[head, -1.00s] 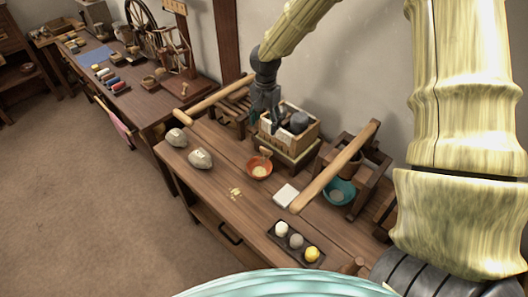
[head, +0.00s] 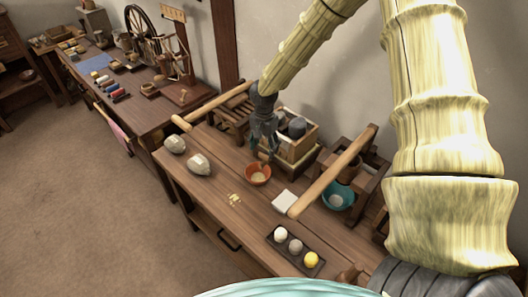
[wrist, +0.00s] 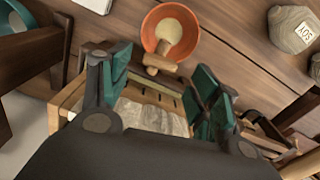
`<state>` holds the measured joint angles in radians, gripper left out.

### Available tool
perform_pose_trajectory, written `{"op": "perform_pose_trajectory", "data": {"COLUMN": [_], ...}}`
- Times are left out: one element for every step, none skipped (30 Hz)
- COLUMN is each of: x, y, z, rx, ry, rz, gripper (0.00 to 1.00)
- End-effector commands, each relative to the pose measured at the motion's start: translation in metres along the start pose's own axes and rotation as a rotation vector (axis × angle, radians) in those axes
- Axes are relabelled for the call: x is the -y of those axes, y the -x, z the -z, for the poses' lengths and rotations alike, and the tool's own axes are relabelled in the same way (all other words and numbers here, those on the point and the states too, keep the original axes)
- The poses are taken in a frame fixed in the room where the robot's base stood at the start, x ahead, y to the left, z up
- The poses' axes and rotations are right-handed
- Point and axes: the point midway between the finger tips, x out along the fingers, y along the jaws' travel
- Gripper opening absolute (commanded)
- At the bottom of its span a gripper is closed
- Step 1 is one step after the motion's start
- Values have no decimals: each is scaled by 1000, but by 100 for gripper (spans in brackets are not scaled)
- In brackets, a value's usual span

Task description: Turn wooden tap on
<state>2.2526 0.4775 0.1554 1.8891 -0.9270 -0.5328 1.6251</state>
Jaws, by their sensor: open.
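The wooden tap (wrist: 160,63) is a small light-brown piece with a crossbar, at the front of a wooden box (wrist: 70,100). It points over an orange bowl (wrist: 150,38) holding pale contents. In the head view the tap (head: 263,157) is small, just above the orange bowl (head: 258,181), and the box (head: 300,150) stands behind it. My gripper (wrist: 162,75) is open, its teal-padded fingers on either side of the tap in the picture; I cannot tell whether they touch it. In the head view my gripper (head: 266,146) points down beside the box's front.
A white block (head: 284,201), a teal bowl (head: 338,194) under a wooden frame with a long pole (head: 333,170), and a dark tray of balls (head: 312,272) stand right. The bench's front left is mostly clear.

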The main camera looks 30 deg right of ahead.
Motion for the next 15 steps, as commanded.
{"op": "perform_pose_trajectory", "data": {"x": [-1,-1,-1,-1,-1,-1,-1,-1,-1,-1,0,0,0,0,0], "y": [-6,-9,-13,-16,-19,-22,-24,-27,-29,-31,-32,-34,-34,-35,-36], "z": [0,0,-1,-1,0,0,0,-1,0,0,0,0,0,0,0], "rx": [2,1,2,2,1,1,1,1,1,1,1,0,1,1,1], "ry": [0,0,0,0,1,0,0,-1,0,1,1,1,0,0,0], "rz": [-2,-1,-2,-2,-2,-2,-2,-2,-2,-1,-1,0,0,0,0], "gripper": [62,62,62,62,62,62,62,62,62,62,62,62,62,62,62]}}
